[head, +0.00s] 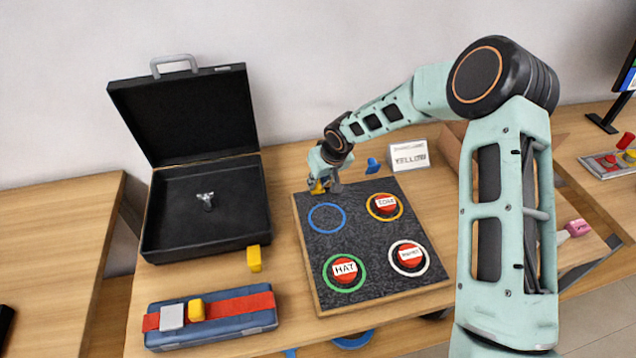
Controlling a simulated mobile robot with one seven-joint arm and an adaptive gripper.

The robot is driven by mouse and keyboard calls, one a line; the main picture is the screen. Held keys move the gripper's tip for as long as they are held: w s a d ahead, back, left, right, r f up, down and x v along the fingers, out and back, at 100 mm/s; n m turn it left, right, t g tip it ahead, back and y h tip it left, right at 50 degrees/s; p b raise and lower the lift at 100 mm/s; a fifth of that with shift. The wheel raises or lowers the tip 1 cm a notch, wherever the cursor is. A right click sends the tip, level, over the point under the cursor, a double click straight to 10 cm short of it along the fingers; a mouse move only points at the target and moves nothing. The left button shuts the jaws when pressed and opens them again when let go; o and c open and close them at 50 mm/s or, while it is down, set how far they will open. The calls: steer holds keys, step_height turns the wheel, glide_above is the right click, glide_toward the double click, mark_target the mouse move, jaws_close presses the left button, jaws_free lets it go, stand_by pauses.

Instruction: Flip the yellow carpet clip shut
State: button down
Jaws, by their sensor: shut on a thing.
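The yellow carpet clip (317,187) is at the back left corner of the dark grey carpet pad (349,232), which lies on a wooden board. My gripper (325,188) is at this corner, coming down from above, and is shut on the yellow clip. The gripper covers part of the clip, so its exact angle is hard to tell. A blue clip (373,165) stands raised at the back edge of the pad, to the right of my gripper.
The pad has a bare blue ring (327,204) and several red buttons, including one marked HAT (345,269). A YELLOW sign (409,157) stands behind. An open black case (205,247), a yellow block (254,258) and a blue strapped case (240,323) are left. A cardboard box (452,145) is right.

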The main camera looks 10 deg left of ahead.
steer(key=shift+s+d+f+t+y+b, duration=0.2)
steer(key=shift+f+t+y+b, duration=0.3)
steer(key=shift+b, duration=2.75)
steer(key=shift+s+t+b, duration=0.15)
steer(key=shift+t+b, duration=0.15)
steer(key=shift+b, duration=0.35)
steer(key=shift+r, duration=0.15)
steer(key=c, duration=1.8)
jaws_free()
steer(key=shift+o, duration=0.2)
steer(key=shift+r, duration=0.1)
steer(key=v, duration=1.1)
steer(key=shift+s+r, duration=0.25)
steer(key=shift+r, duration=0.05)
steer(key=shift+d, duration=0.2)
